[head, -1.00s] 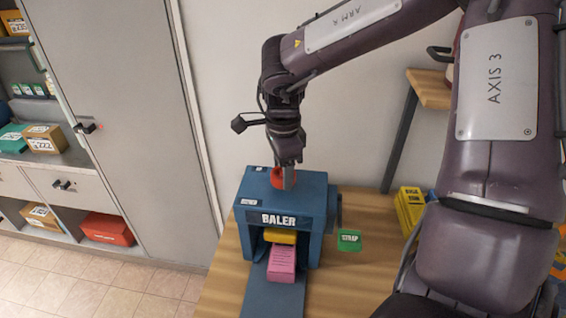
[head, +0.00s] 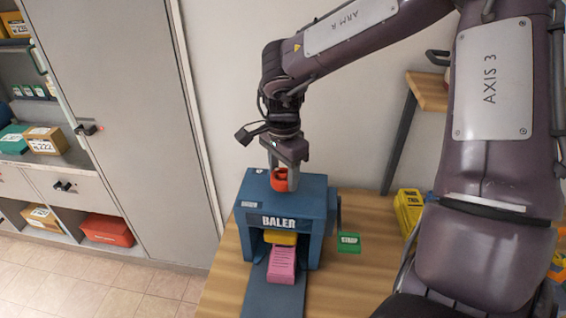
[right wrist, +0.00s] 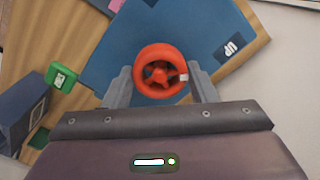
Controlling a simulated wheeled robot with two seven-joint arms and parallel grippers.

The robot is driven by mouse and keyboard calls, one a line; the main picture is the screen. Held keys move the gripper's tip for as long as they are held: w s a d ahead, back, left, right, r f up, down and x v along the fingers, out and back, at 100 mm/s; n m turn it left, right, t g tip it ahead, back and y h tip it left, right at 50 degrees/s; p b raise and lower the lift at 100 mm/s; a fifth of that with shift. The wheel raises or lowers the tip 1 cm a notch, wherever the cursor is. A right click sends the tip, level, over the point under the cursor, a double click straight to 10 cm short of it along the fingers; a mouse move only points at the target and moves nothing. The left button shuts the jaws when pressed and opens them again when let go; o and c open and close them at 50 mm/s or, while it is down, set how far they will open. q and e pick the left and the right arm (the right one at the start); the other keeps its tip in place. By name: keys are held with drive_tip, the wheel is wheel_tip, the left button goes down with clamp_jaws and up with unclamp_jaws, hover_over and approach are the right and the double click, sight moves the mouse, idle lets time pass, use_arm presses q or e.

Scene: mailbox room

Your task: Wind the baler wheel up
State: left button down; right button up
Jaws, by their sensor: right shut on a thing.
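The blue baler (head: 325,208) stands on the wooden table. Its red wheel (right wrist: 160,55) sits on top, between the two fingers of my right gripper (right wrist: 161,88). In the head view the wheel (head: 280,184) is partly covered by the fingers. The right gripper (head: 284,180) points down and is shut on the wheel. An "UP" label (right wrist: 232,47) shows on the baler's top in the wrist view. A yellow block (head: 280,238) and a pink bundle (head: 281,266) lie in the baler's mouth. My left gripper is not in view.
A green strap block (head: 348,242) lies on the table (head: 375,215) right of the baler. Yellow boxes (head: 409,211) stand farther right. A grey cabinet (head: 125,110) and shelves are at the left. The wall is close behind the baler.

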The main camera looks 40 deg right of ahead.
sight(283, 175)
drive_tip(key=shift+w+r, duration=0.15)
drive_tip(key=o, duration=1)
wheel_tip(283, 175, up, 8)
drive_tip(key=shift+f+b, duration=0.2)
drive_tip(key=shift+b, duration=0.35)
